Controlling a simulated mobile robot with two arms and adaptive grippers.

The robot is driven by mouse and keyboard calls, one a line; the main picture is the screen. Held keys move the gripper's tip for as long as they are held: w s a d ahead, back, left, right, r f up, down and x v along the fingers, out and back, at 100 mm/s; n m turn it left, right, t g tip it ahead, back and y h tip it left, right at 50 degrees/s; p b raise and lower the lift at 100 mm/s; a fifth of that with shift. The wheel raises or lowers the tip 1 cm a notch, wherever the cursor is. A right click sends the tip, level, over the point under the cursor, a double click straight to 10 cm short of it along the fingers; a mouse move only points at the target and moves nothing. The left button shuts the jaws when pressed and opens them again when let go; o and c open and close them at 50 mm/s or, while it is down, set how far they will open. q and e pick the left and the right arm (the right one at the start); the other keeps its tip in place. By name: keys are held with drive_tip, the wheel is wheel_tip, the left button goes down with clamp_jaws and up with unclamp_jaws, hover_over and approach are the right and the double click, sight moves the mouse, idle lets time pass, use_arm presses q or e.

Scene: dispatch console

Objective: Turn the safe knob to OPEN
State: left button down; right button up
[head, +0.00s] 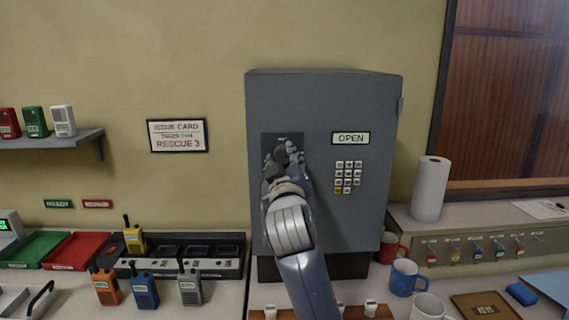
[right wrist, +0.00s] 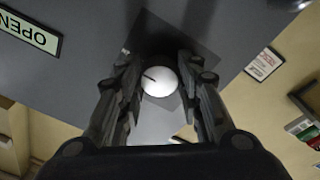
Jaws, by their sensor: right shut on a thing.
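The grey safe (head: 360,215) stands upright against the wall in the head view. Its display (head: 350,138) reads OPEN, with a keypad (head: 348,177) below it. My right gripper (head: 284,152) reaches the dark plate (head: 296,138) left of the display and hides the knob in the head view. In the right wrist view the round pale safe knob (right wrist: 159,81) with a dark pointer mark sits between the two fingers of my right gripper (right wrist: 160,85), which is shut on it. The OPEN display also shows there, upside down (right wrist: 30,32). My left gripper is not in view.
Several radios (head: 144,290) and a charger rack (head: 190,255) stand on the left counter. A red mug (head: 390,248), a blue mug (head: 404,278) and a paper roll (head: 430,188) are at the right. An issue card (head: 177,135) hangs left of the safe.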

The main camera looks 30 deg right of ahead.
drive_tip(key=shift+m, duration=0.3)
drive_tip(key=o, duration=1.1)
drive_tip(key=v, duration=1.2)
drive_tip(key=shift+w+a, duration=0.1)
drive_tip(key=shift+f, duration=0.1)
